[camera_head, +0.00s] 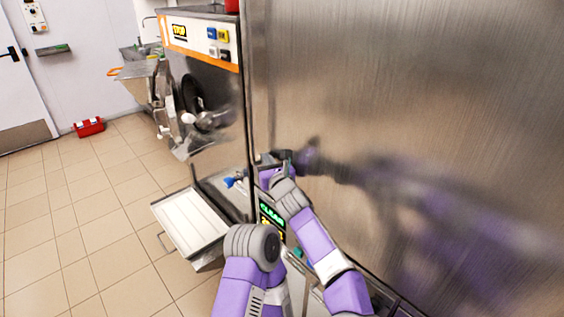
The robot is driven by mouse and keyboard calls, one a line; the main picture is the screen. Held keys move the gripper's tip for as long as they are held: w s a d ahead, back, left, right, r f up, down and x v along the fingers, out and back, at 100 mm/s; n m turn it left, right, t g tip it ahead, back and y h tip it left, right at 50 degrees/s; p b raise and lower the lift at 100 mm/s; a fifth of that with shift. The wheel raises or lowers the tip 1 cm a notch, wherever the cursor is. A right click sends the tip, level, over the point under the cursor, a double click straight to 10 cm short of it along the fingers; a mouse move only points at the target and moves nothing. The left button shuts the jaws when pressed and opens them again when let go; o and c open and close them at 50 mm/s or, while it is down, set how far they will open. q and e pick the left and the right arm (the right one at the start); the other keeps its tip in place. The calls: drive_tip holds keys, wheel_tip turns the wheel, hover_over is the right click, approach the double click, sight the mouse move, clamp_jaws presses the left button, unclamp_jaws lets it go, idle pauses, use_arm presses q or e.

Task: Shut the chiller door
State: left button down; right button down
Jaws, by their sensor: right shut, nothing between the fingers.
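The chiller door (430,70) is a large brushed-steel panel filling the right half of the head view. Its left edge runs upright beside an orange-trimmed machine, and its surface mirrors my purple arm. How far the door stands open I cannot tell. My right gripper (272,160) is shut and empty, close to the lower left part of the door. The fingertips are small and partly hidden by the wrist, so I cannot tell whether they touch the panel. My left gripper is not in view.
The steel batch freezer (205,90) with an orange trim stands left of the door. A white tray (190,222) juts out below it. A lit green display (270,214) sits beside my forearm. A red toolbox (89,127) lies by the far wall. The tiled floor at left is clear.

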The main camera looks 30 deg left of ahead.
drive_tip(key=shift+w+d+r, duration=0.25)
drive_tip(key=shift+w+d, duration=0.25)
drive_tip(key=shift+w, duration=0.15)
drive_tip(key=shift+d+r, duration=0.1)
drive_tip(key=shift+r, duration=0.15)
drive_tip(key=p, duration=0.9)
approach(263, 120)
drive_tip(key=x, duration=0.5)
drive_tip(key=shift+s, duration=0.1)
